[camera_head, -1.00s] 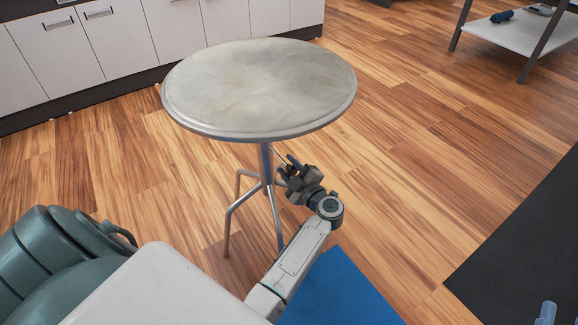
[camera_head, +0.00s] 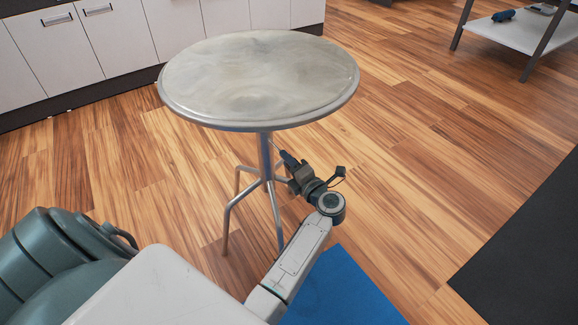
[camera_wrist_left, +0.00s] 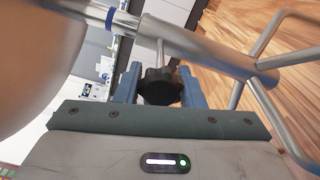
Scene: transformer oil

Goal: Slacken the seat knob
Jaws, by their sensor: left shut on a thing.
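The stool's round, pale seat (camera_head: 255,75) stands on a metal post (camera_head: 265,158) with splayed legs. The black seat knob (camera_wrist_left: 160,87) shows in the left wrist view, its thin stem running into the side of the post (camera_wrist_left: 205,48). My left gripper (camera_head: 287,161) is beside the post, below the seat. In the left wrist view its blue fingers (camera_wrist_left: 160,90) are on either side of the knob, shut on it. In the head view the knob is too small and covered to make out. My right gripper is not in view.
White cabinets (camera_head: 120,40) line the back left. A shelf rack (camera_head: 510,32) stands at the back right. A blue mat (camera_head: 345,295) lies below my left arm, a dark mat (camera_head: 530,240) at right. Wooden floor is clear right of the stool.

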